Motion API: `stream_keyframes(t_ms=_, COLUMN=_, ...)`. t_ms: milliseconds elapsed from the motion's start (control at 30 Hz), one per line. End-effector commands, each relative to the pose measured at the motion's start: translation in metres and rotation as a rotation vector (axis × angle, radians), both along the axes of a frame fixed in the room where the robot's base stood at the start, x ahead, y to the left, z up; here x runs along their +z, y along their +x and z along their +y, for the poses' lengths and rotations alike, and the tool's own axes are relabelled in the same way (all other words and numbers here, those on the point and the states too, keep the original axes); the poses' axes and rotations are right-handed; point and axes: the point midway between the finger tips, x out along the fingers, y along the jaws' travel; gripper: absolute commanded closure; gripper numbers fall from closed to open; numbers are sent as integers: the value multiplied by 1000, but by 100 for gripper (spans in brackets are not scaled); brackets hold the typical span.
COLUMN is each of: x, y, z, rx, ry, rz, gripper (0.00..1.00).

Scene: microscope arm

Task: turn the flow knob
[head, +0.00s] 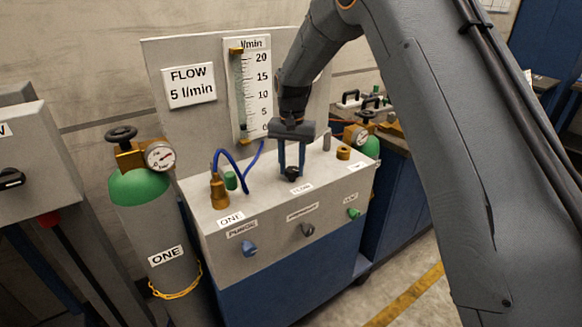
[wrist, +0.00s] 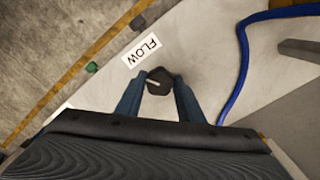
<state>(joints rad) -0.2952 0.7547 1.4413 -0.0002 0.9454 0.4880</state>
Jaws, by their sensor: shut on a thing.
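The flow knob (head: 292,173) is a small black knob on top of the grey cabinet, behind a label. In the wrist view the dark knob (wrist: 159,81) shows a pale line on its face, next to the FLOW label (wrist: 142,50). My gripper (head: 291,170) points down at the knob from above. In the wrist view its two blue fingers (wrist: 158,95) stand on either side of the knob and are shut on it. The flow gauge (head: 251,95) has a scale from 0 to 20 l/min. A sign (head: 189,85) beside it reads FLOW 5 l/min.
A blue hose (head: 232,165) curves up left of my gripper, near a brass fitting (head: 218,192). A brass port (head: 343,153) is to the right. The cabinet front has a blue knob (head: 249,248), a dark knob and a green knob. A gas cylinder (head: 150,220) stands at left.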

Motion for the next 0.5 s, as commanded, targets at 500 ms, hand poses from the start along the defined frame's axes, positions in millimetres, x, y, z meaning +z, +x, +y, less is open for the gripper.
stream_keyframes(t_ms=500, x=0, y=-1, z=-1, rx=403, ry=0, rz=2, gripper=88)
